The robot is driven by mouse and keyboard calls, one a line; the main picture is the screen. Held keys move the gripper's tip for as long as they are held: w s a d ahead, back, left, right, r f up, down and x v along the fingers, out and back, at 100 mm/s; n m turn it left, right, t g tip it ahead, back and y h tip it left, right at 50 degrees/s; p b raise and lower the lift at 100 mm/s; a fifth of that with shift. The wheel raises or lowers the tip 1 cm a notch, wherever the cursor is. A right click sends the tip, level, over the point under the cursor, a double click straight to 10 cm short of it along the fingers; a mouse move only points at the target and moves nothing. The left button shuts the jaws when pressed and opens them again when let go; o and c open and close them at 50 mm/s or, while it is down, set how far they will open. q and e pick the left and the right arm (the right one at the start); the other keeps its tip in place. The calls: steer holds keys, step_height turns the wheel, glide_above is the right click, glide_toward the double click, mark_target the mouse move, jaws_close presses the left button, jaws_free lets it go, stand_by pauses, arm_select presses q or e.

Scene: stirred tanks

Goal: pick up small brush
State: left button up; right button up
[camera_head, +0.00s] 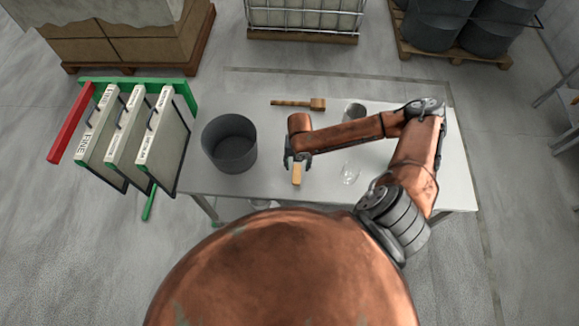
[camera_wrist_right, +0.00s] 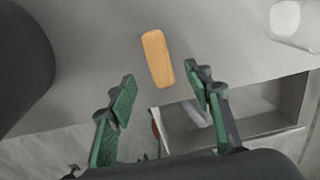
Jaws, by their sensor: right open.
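The small brush (camera_head: 297,175) lies on the table near its front edge, and only its light wooden back shows. It also shows in the right wrist view (camera_wrist_right: 157,58), slightly tilted. My right gripper (camera_head: 298,160) is above the table at the brush's far end. In the right wrist view my right gripper (camera_wrist_right: 163,95) is open, with the brush ahead of the gap between its two green-padded fingers. The fingers appear apart from the brush. My left gripper is not in view.
On the grey table (camera_head: 398,182) a dark bucket (camera_head: 229,145) stands left of the brush. A wooden mallet (camera_head: 300,103) lies at the back. A clear glass (camera_head: 349,173) is to the right, and a grey cup (camera_head: 354,111) stands behind my arm. A rack of framed panels (camera_head: 135,135) is left.

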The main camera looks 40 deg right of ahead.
mark_target(297, 173)
steer(key=shift+f, duration=0.5)
steer(key=shift+s+f, duration=0.2)
steer(key=shift+f, duration=0.15)
steer(key=f, duration=0.1)
steer(key=f+p, duration=0.1)
steer(key=shift+w+a+f, duration=0.15)
steer(key=shift+w+f, duration=0.1)
steer(key=shift+f, duration=0.15)
step_height(297, 173, down, 2)
steer(key=shift+w+f, duration=0.1)
steer(key=shift+f, duration=0.3)
steer(key=shift+c, duration=1.1)
steer(key=c, duration=1)
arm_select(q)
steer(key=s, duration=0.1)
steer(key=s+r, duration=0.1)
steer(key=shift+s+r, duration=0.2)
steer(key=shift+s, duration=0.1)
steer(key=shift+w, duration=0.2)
arm_select(e)
steer(key=shift+r, duration=0.1)
